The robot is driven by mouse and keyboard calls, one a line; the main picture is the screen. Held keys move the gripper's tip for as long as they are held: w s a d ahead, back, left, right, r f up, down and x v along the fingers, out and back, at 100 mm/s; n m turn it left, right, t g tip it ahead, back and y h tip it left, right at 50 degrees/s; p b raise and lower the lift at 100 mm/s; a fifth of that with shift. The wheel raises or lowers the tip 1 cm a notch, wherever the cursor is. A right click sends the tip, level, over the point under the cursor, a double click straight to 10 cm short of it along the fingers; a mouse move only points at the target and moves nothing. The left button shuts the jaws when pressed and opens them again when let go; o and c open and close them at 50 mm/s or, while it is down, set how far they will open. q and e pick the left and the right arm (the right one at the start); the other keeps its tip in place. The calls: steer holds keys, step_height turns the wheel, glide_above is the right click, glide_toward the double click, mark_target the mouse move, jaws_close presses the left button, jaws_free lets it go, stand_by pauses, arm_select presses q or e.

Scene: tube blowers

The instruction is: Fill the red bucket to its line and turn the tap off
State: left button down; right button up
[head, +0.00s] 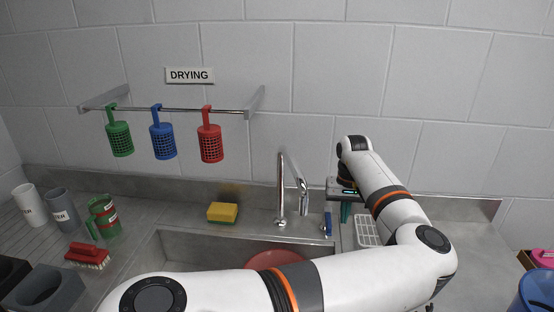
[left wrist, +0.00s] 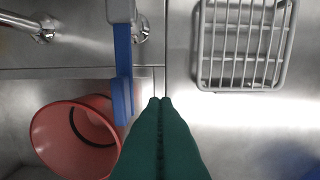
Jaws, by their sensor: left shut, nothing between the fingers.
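The red bucket (head: 275,259) stands in the sink, mostly hidden behind my left arm in the head view. The left wrist view shows the bucket (left wrist: 46,140) with a dark line around its inside; I cannot make out a water level. The chrome tap (head: 281,190) stands behind the sink. Its blue lever (head: 328,224) is at its right and points toward the front; it also shows in the left wrist view (left wrist: 123,75). No water stream is visible. My left gripper (left wrist: 160,101), with green fingers, is shut and empty, just right of the lever. Contact is unclear. My right gripper is out of view.
A wire rack (head: 368,231) lies right of the lever. A yellow sponge (head: 222,212) is behind the sink. Green, blue and red baskets hang from the wall rail (head: 185,110).

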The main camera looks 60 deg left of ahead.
arm_select(q)
steer(key=shift+f, duration=0.15)
stand_by(0.3)
steer(key=shift+f+p, duration=0.4)
steer(key=shift+f, duration=1)
steer(key=shift+s+a+r, duration=0.1)
steer(key=shift+s+a, duration=0.05)
steer(key=s+a+p, duration=0.4)
steer(key=s, duration=0.1)
stand_by(1.3)
steer(key=r+p, duration=0.1)
steer(key=p, duration=0.1)
steer(key=r+p, duration=0.1)
steer(key=r, duration=0.1)
steer(key=r+p, duration=0.1)
steer(key=p, duration=0.1)
steer(key=shift+w+d+r+p, duration=0.2)
steer(key=shift+w+d+p, duration=0.05)
steer(key=shift+p, duration=0.05)
